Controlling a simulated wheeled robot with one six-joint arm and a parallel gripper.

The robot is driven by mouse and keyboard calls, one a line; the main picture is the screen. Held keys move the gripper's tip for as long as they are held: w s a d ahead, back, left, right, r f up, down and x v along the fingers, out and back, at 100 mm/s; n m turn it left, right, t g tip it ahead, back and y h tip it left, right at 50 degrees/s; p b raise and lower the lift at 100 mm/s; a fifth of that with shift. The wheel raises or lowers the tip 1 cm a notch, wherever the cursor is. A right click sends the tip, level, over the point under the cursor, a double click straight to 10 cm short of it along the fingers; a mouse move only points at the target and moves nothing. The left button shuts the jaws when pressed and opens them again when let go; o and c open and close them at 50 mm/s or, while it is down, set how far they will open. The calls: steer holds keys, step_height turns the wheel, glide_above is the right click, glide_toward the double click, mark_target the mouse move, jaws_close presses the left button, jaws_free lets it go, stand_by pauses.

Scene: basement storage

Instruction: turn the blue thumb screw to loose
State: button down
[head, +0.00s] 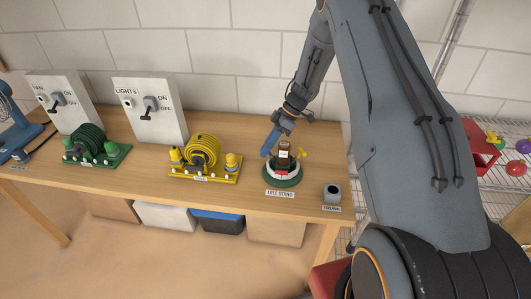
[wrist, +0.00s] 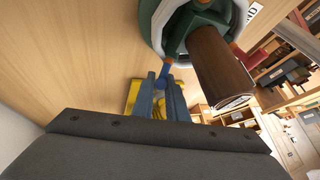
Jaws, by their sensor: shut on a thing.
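The stand (head: 283,182) is a green base with a white ring at the right part of the bench, holding a short brown post (head: 284,148). In the wrist view the brown post (wrist: 222,65) leans out of the green stand (wrist: 150,22). The blue thumb screw (wrist: 165,71) sticks out from the stand's side. My gripper (wrist: 164,84) has its blue fingers shut on the screw's outer end, which they partly hide. In the head view my gripper (head: 265,154) is at the left side of the stand and hides the blue screw. I cannot tell how far the screw is turned.
A yellow thumb screw (head: 303,153) and a red part (head: 282,170) are on the same stand. A yellow reel (head: 203,152) and green reel (head: 88,141) stand to the left. A small grey block (head: 332,193) is at the right. Switch boxes (head: 148,110) stand behind.

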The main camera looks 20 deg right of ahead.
steer(key=n+g+b, duration=0.1)
steer(key=g+b, duration=0.1)
steer(key=b, duration=0.1)
steer(key=n+g+y+b, duration=0.1)
steer(key=n+b, duration=0.1)
steer(key=b, duration=0.2)
steer(key=f+n+g+b, duration=0.1)
steer(key=g+b, duration=0.1)
steer(key=b, duration=0.2)
steer(key=shift+w+d+n+g+y, duration=0.1)
steer(key=shift+w+n+g+y, duration=0.05)
steer(key=shift+n+g+y, duration=0.15)
steer(key=n+g+b, duration=0.1)
steer(key=b, duration=0.1)
steer(key=n+g+b, duration=0.1)
steer(key=b, duration=0.2)
steer(key=shift+r+n+g, duration=0.2)
steer(key=shift+n+g, duration=0.1)
steer(key=shift+g, duration=0.1)
steer(key=shift+s+r+g+b, duration=0.1)
steer(key=shift+s+g+b, duration=0.15)
steer(key=shift+b, duration=0.25)
steer(key=c, duration=1.9)
jaws_free()
steer(key=shift+d, duration=0.1)
steer(key=shift+o, duration=0.7)
steer(key=shift+w+r, duration=0.1)
steer(key=shift+r+p, duration=0.15)
steer(key=shift+p, duration=0.3)
